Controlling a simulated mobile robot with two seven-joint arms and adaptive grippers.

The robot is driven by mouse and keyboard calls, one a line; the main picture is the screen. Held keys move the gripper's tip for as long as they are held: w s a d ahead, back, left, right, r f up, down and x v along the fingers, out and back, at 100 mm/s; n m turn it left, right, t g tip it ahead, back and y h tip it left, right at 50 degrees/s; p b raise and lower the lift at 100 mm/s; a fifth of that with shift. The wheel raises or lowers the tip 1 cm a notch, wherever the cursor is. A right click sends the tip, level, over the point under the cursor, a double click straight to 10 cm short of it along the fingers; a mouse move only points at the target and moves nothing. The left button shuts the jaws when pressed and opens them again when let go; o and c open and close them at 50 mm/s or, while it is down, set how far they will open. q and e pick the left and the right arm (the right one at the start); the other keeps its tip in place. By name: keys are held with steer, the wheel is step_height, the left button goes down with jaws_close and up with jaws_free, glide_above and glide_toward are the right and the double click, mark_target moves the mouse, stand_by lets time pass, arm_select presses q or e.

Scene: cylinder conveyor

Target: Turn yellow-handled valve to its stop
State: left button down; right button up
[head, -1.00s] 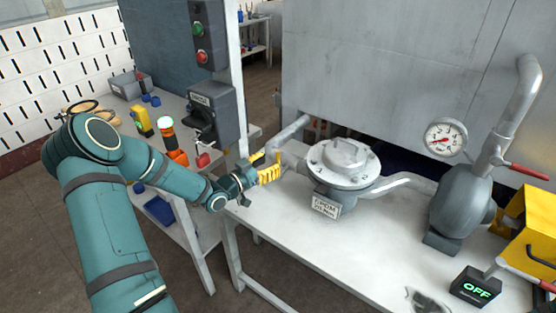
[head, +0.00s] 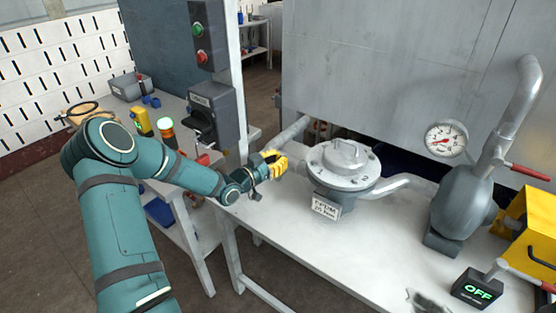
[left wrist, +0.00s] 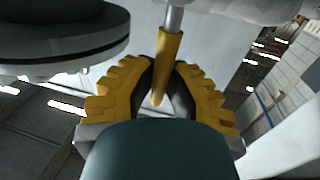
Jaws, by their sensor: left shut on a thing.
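The yellow valve handle (left wrist: 168,62) shows in the left wrist view as a narrow yellow lever on a grey metal stem. It lies between the yellow ribbed fingers of my left gripper (left wrist: 160,95), which is shut on it. In the head view my left gripper (head: 274,163) is at the pipe left of the grey round-lidded housing (head: 345,166). There the fingers mostly hide the handle and the valve body. My right gripper is not in view.
The white bench (head: 290,225) is clear in front of the housing.

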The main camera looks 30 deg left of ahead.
arm_select(q)
steer(key=a+f+n+t+y+b, duration=0.2)
steer(key=a+f+n, duration=0.5)
steer(key=n, duration=1.3)
steer(key=shift+w+a+f+t+y+b, duration=0.2)
steer(key=shift+w+f+t+y+b, duration=0.15)
steer(key=shift+y+b, duration=0.55)
steer(key=shift+s+n, duration=0.1)
steer(key=shift+n, duration=0.2)
steer(key=c, duration=0.9)
jaws_free()
steer(key=s, duration=0.4)
steer(key=s+f, duration=0.1)
steer(key=s, duration=0.3)
steer(key=s+f, duration=0.1)
steer(key=s, duration=0.2)
steer(key=shift+s+a+f, duration=0.1)
steer(key=shift+s+a, duration=0.3)
